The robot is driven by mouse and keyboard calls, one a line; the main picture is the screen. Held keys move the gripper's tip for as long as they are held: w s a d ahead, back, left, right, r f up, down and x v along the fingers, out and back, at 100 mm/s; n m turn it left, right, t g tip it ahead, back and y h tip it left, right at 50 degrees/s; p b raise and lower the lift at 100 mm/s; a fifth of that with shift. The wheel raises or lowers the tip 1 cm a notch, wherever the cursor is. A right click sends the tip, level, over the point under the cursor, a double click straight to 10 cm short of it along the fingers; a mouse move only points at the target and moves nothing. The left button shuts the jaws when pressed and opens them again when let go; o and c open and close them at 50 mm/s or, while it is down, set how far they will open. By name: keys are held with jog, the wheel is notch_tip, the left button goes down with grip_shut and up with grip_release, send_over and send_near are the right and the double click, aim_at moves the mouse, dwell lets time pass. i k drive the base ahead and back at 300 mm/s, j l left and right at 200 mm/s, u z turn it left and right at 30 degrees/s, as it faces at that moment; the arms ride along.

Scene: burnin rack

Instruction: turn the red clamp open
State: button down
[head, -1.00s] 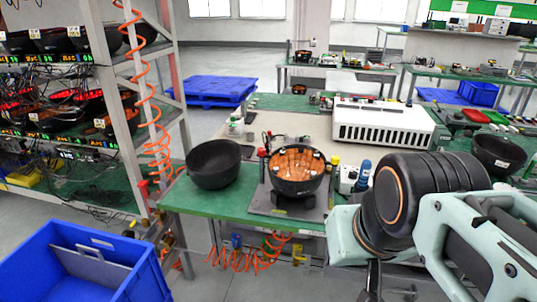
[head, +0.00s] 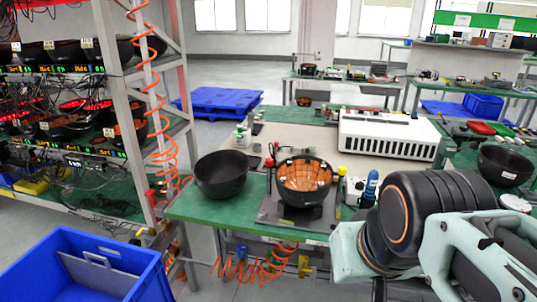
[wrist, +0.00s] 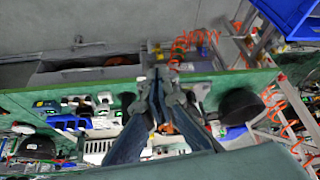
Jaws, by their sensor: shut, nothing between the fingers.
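In the head view a small red-topped piece (head: 269,163), likely the red clamp, stands at the left edge of the dark bowl with the copper-coloured inside (head: 305,180). The bowl sits on a grey fixture plate (head: 270,212) on the green bench. A yellow-topped piece (head: 341,171) stands at its right. In the wrist view my gripper (wrist: 158,76) points over the bench, its fingers together and empty. The fingers cover much of the fixture there, and I cannot make out the clamp. In the head view my arm is at the right, apart from the fixture; the fingertips are not seen.
An empty black bowl (head: 221,175) stands left of the fixture. A blue bottle (head: 371,186) and a white vented box (head: 388,138) stand to the right and behind. A rack post (head: 125,120) with an orange coiled hose and a blue crate (head: 85,266) are at the left.

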aim_at(268, 161)
jog(key=i+l, duration=0.15)
jog(key=i, duration=0.25)
jog(key=i+l+u, duration=0.1)
jog(key=i, duration=0.25)
jog(key=i+l, duration=0.2)
jog(key=i, duration=0.15)
jog(key=k+l, duration=0.1)
jog(key=i+j, duration=0.1)
jog(key=i+u, duration=0.05)
